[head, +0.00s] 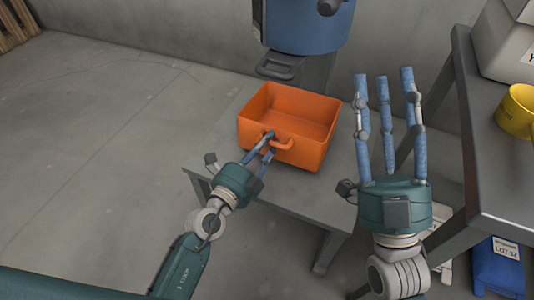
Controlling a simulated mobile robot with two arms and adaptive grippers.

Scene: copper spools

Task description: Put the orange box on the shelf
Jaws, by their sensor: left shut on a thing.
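The orange box (310,105) is an open, empty bin with a handle on its near side. It sits on a low grey table (318,193). My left gripper (266,142) is at the box's near side, its fingers shut on the handle. My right gripper (388,72) is open and empty, its fingers pointing up, to the right of the box. A dark grey shelf or bench (500,165) stands at the right edge; it carries a yellow cup and a light box.
A blue machine (305,25) with a dark spout hangs just behind the orange box. A yellow cup (518,110) and a light box (505,40) occupy the right surface. A blue bin (497,268) is below it. The floor at left is clear.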

